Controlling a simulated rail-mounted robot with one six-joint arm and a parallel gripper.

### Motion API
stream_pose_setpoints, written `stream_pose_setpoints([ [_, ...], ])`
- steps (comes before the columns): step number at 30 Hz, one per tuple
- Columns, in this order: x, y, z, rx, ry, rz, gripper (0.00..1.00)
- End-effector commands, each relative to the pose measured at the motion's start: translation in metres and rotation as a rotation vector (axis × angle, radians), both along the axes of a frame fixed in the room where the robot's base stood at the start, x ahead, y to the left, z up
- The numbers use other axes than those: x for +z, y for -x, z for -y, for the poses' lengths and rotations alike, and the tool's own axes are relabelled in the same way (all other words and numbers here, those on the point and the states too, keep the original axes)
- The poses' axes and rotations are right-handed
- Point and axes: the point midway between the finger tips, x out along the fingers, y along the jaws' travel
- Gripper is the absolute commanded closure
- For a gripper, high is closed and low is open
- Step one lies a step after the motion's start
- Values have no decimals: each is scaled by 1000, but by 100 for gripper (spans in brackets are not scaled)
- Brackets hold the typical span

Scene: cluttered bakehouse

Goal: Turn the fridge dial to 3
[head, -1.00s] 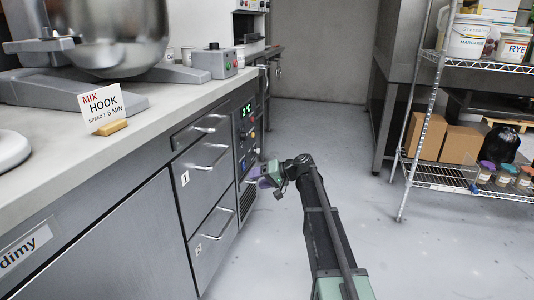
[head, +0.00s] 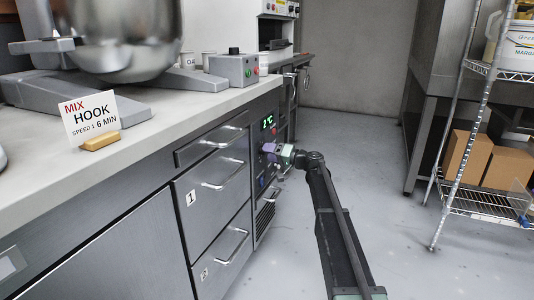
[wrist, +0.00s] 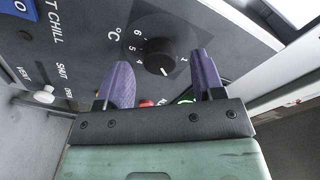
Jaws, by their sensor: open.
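The fridge dial (wrist: 156,54) is a round black knob with a white pointer line, on a dark panel beside a °C mark. In the wrist view its pointer aims down and slightly right. The numbers 6, 5 and 4 show on its left and 1 on its right; I cannot make out 2 or 3. My gripper (wrist: 161,60) is open, its purple fingers apart on either side of the dial in the picture. Contact cannot be told. In the head view my gripper (head: 270,150) is at the control panel (head: 267,125), and hides the dial.
A white knob (wrist: 44,94) with vent labels, a red button (wrist: 147,103) and a green display show near the fingers. A wire shelf (head: 470,204) stands right; the floor between is clear.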

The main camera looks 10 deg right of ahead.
Motion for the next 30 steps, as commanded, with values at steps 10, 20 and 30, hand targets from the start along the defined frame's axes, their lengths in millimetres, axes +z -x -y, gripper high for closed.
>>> stream_pose_setpoints([
  [10,0,-11,-15,0,0,0,38],
  [20,0,-10,-14,0,0,0,81],
  [30,0,-10,-14,0,-18,-28,87],
])
